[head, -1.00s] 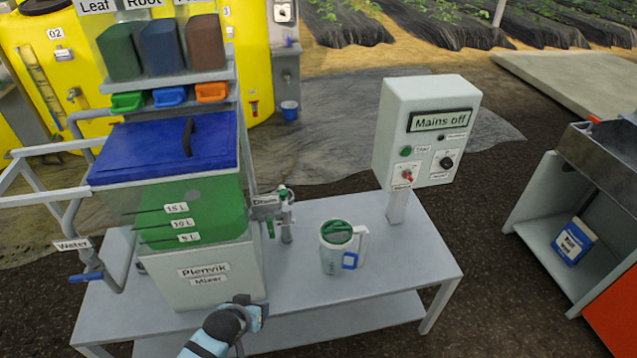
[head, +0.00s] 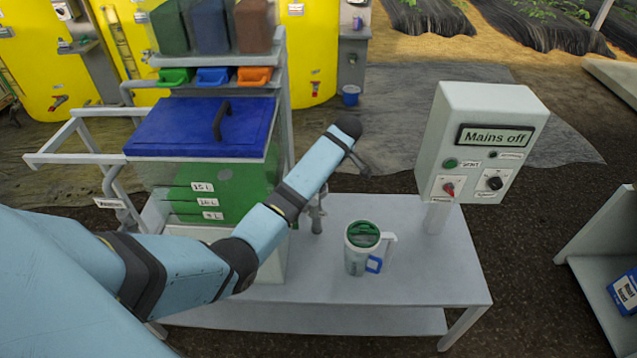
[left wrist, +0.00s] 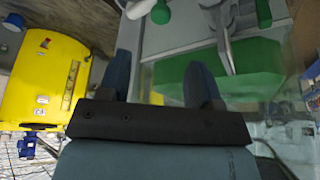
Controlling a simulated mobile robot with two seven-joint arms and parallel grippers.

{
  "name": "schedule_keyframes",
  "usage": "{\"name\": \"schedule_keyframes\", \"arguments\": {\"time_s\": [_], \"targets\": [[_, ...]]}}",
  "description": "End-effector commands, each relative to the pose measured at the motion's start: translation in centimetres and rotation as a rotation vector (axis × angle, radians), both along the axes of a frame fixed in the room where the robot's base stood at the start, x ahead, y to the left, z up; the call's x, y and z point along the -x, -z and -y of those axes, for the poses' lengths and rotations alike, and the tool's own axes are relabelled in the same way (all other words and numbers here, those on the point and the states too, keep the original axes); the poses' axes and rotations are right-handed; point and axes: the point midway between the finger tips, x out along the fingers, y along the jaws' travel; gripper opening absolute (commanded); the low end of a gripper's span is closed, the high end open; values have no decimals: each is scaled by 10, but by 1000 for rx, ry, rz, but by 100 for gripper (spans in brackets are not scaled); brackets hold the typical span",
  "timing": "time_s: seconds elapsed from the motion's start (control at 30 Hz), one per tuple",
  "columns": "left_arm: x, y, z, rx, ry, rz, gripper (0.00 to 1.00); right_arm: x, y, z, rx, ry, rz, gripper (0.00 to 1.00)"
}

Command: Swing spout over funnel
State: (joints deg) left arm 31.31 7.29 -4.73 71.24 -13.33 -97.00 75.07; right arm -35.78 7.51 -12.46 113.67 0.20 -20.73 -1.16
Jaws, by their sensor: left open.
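A grey drain spout (head: 317,214) stands at the right side of the green-filled mixer tank (head: 190,192), partly hidden by my left arm. I cannot make out a separate funnel. My left gripper (head: 360,162) is above and right of the spout, apart from the jug. In the left wrist view my left gripper (left wrist: 163,75) has its fingers apart with nothing seen between them. The mixer's green side (left wrist: 245,68) shows behind them. My right gripper is out of view.
A control box (head: 487,140) reading "Mains off" stands on a post at the bench's right end. A blue lid (head: 190,135) covers the mixer, with coloured bins above. A grey pipe frame (head: 65,150) juts out at left.

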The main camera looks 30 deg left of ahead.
Motion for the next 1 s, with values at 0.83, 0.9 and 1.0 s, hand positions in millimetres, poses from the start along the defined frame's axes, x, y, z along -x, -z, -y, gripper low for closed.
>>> {"name": "schedule_keyframes", "arguments": {"time_s": [0.83, 0.9, 1.0], "targets": [[-10, 110, -45, 0, 2, 1, 58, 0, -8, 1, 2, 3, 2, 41], [-10, 110, -45, 0, 2, 1, 58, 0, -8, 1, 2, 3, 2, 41], [-10, 110, -45, -1, 3, 1, 58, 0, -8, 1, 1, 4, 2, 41]]}}
